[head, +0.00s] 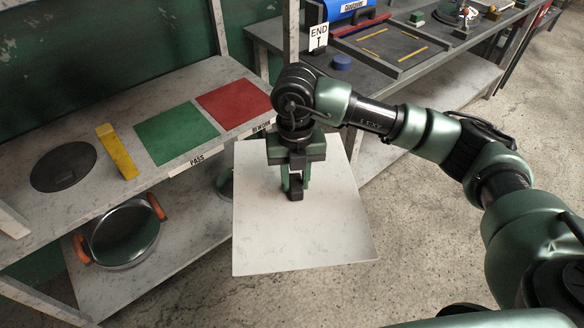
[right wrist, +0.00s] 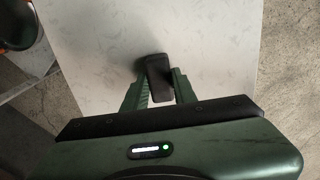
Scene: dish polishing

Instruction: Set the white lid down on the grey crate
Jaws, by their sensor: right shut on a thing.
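The white lid (head: 305,238) is a flat, marbled square panel in front of the shelf in the head view. It also fills much of the right wrist view (right wrist: 215,40). My right gripper (head: 295,184) points down over its upper middle, with its fingers closed on the lid's black handle (right wrist: 158,70). The lid looks held above the concrete floor, roughly level. I cannot make out a grey crate in either view; the lid hides what is under it. My left gripper is not in view.
On the left, a grey shelf unit carries a green square (head: 177,133), a red square (head: 233,104), a yellow block (head: 117,151) and a dark disc (head: 64,166). A pan (head: 124,236) with orange handles sits below. Floor at right is clear.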

